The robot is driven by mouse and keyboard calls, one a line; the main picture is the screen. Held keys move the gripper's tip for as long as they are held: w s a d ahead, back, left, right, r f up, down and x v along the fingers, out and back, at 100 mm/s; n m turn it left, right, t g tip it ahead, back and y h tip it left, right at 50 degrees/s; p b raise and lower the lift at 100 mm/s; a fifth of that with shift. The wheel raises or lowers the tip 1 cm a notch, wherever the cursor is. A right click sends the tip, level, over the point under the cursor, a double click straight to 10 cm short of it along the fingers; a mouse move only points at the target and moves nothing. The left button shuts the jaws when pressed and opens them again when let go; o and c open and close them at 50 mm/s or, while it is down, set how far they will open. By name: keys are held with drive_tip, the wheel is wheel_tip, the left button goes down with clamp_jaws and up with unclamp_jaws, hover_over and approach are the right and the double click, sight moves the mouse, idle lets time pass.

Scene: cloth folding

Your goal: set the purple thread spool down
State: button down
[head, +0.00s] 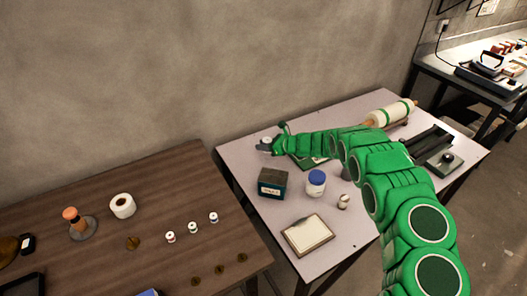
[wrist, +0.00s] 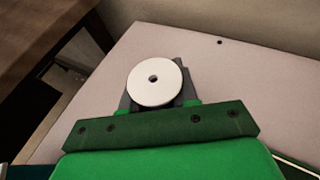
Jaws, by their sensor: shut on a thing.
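My gripper (head: 268,147) is over the far left part of the pale table (head: 330,250). It is shut on a spool, taken as the purple thread spool (wrist: 154,83). In the wrist view its round white end with a dark centre hole faces the camera, between the grey fingers of my gripper (wrist: 156,92). The thread below that end is hidden, so its colour does not show. In the head view only a small pale bit of it shows above the fingers. I cannot tell whether the spool touches the tabletop.
A rolling pin-like roll (head: 390,113) lies at the back right. Small spools (head: 192,228) stand on the brown table (head: 80,260). Bare tabletop surrounds the gripper's left side.

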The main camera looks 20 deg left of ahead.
sight(264, 155)
drive_tip(key=shift+w+a+f, duration=0.2)
drive_tip(key=shift+w+f, duration=0.05)
drive_tip(key=shift+f, duration=1.7)
drive_tip(key=c, duration=0.9)
unclamp_jaws()
drive_tip(key=shift+f, duration=0.15)
drive_tip(key=shift+o, duration=0.2)
drive_tip(key=shift+d+r, duration=0.2)
drive_tip(key=shift+r, duration=0.05)
drive_tip(key=v, duration=1.1)
drive_tip(key=shift+s+d+r, duration=0.1)
drive_tip(key=shift+d, duration=0.2)
